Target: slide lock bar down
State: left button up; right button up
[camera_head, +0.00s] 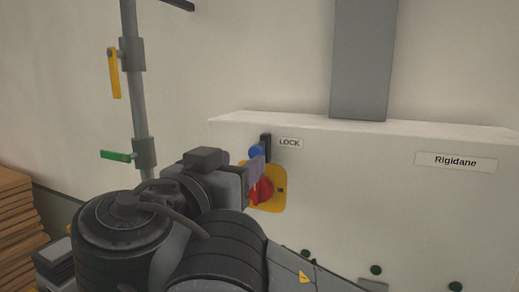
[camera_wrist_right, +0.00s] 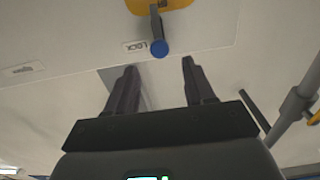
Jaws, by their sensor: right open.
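The lock bar is dark with a blue knob (camera_head: 257,151) and sits at the upper left of the white cabinet's front, beside a LOCK label (camera_head: 289,143). My right gripper (camera_head: 254,170) is close to the knob and partly covers the bar's lower part in the head view. The right wrist view shows the knob (camera_wrist_right: 159,47) in line with the gap between the two spread fingers of my right gripper (camera_wrist_right: 160,68). Nothing is held; whether a finger touches the knob is unclear. My left gripper is not in view.
A red rotary switch (camera_head: 262,192) on a yellow plate (camera_head: 279,204) lies just below, partly hidden by my gripper. A grey pipe (camera_head: 136,95) with yellow (camera_head: 114,74) and green (camera_head: 117,156) handles stands at left. The cabinet (camera_head: 400,205) extends right. Stacked brown boards (camera_head: 17,215) are far left.

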aim_at(255, 151)
jog(key=p+x, duration=0.3)
jog(key=x, duration=0.5)
jog(key=shift+r, duration=0.15)
jog(key=shift+p+x, duration=0.5)
jog(key=shift+x, duration=0.3)
jog(key=shift+c, duration=0.3)
grip_shut()
jog(key=shift+f, duration=0.2)
